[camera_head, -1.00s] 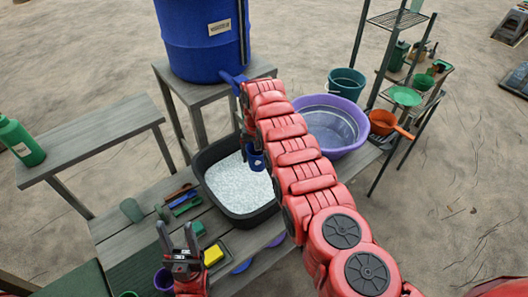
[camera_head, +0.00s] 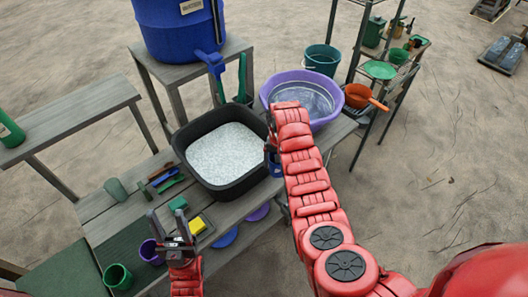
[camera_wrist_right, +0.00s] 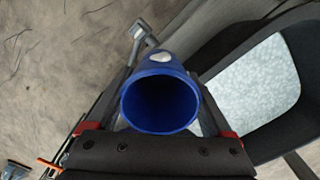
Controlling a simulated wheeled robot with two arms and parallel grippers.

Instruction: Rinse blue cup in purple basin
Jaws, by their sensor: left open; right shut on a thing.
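The blue cup (camera_head: 276,170) is held in my right gripper (camera_head: 271,140), beside the right rim of the black tub. In the right wrist view, the cup (camera_wrist_right: 160,104) has its open mouth toward the camera, between the fingers of the shut gripper (camera_wrist_right: 160,85). Its inside is dark, so I cannot tell what it holds. The purple basin (camera_head: 271,88) stands just beyond, at the back right of the bench; my right arm partly covers its front. My left gripper (camera_head: 170,228) is open and empty above the front left of the bench.
The black tub (camera_head: 187,140) holds pale speckled material. A blue barrel (camera_head: 180,30) with a tap stands behind it. A purple cup (camera_head: 150,252), a green cup (camera_head: 117,276) and a yellow sponge (camera_head: 197,225) are near my left gripper. A teal bucket (camera_head: 322,60) and shelf stand beyond the basin.

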